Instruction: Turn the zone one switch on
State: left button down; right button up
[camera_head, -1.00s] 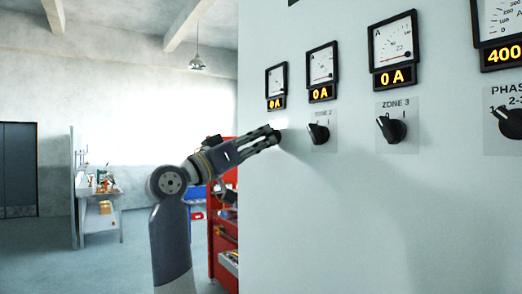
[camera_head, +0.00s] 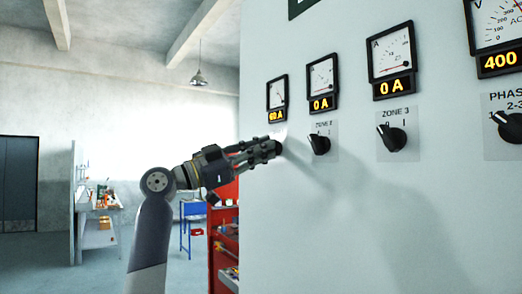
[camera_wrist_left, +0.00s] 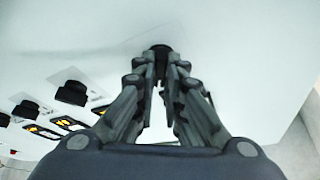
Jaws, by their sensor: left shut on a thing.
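My left gripper (camera_head: 274,149) reaches the panel from the left, at the leftmost knob position under the leftmost meter. In the left wrist view the gripper (camera_wrist_left: 160,62) has its fingertips shut on a dark knob, the zone one switch (camera_wrist_left: 161,48). The fingers mostly hide this knob and its label in the head view. The leftmost meter (camera_head: 277,93) above it reads 60 A. My right gripper is not in view.
The zone 2 knob (camera_head: 319,144) and zone 3 knob (camera_head: 391,138) sit to the right, under meters reading 0 A. A phase knob (camera_head: 509,126) is farther right. A red tool cart (camera_head: 225,240) and a workbench (camera_head: 98,205) stand left of the panel.

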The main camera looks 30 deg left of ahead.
pick_arm(q)
jog(key=shift+a+r, duration=0.1)
jog(key=shift+r, duration=0.05)
dwell(0.3)
jog(key=c, duration=1.7)
grip_release()
jog(key=v, duration=1.2)
